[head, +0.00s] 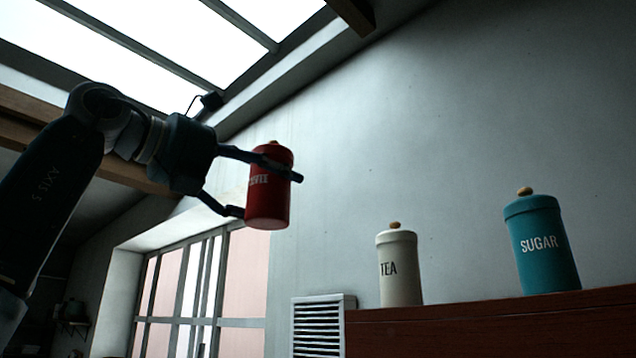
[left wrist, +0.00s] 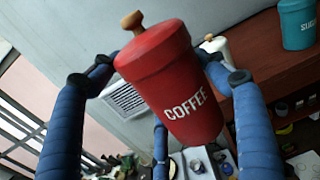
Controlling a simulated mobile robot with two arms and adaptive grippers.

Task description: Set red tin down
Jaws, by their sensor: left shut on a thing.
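The red tin (head: 267,205), lettered COFFEE with a wooden knob on its lid, is held in the air by my left gripper (head: 268,192). The fingers close around its sides, and the tin is nearly upright in the head view. In the left wrist view the red tin (left wrist: 172,85) fills the middle, with the blue fingers of my left gripper (left wrist: 165,95) around it. It is apart from the wooden shelf top (head: 490,318) and to the left of it. My right gripper is not in view.
A cream TEA tin (head: 399,270) and a teal SUGAR tin (head: 541,245) stand on the wooden top, with a gap between them. A white louvred vent (head: 319,328) is on the wall at its left end. Windows are at the left. Small items (left wrist: 300,105) show on lower shelves.

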